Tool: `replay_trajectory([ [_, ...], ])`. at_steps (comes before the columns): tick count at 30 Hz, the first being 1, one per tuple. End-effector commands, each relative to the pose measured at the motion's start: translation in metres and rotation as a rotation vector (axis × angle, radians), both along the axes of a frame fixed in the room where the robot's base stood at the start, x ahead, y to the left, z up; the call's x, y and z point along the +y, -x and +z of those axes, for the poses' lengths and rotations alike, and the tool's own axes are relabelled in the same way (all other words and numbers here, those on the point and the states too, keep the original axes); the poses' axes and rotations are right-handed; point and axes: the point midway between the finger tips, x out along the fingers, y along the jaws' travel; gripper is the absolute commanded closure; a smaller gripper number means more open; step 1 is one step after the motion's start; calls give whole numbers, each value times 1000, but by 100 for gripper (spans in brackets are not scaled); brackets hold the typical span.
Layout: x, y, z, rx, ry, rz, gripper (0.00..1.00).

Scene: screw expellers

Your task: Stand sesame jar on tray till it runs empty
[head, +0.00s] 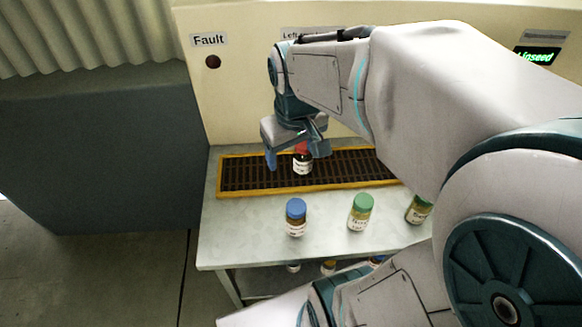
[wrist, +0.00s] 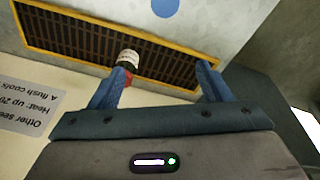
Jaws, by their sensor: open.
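A small dark jar with a red lid and white label (head: 302,165) stands upright on the dark slatted tray with a yellow rim (head: 243,195). Its label is too small to read, so I cannot tell if it is the sesame jar. My gripper (head: 296,155) is open above and around the red lid. In the wrist view, my gripper (wrist: 160,82) has its fingers apart, and the red-lidded jar (wrist: 128,58) is close to the left finger, which partly hides the lid. The right finger is well clear of it. The slatted tray (wrist: 75,40) runs across behind the fingers.
A blue-lidded jar (head: 296,218) and two green-lidded jars (head: 361,212) (head: 419,211) stand in front of the tray on the grey table (head: 250,240). Several lids show on a lower shelf. The cream machine behind has a dark Fault lamp (head: 213,62) and a green display partly reading "inseed" (head: 537,56).

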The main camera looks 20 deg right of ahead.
Motion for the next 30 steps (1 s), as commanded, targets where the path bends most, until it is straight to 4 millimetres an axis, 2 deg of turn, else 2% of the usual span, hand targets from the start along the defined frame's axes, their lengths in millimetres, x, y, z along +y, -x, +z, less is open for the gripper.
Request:
replay_trajectory([
  [1,7,16,0,-22,-9,-27,28],
  [3,13,32,-3,-44,-24,-69,28],
  [9,19,58,-9,-76,-54,-138,28],
  [30,20,61,-10,-79,-58,-148,28],
])
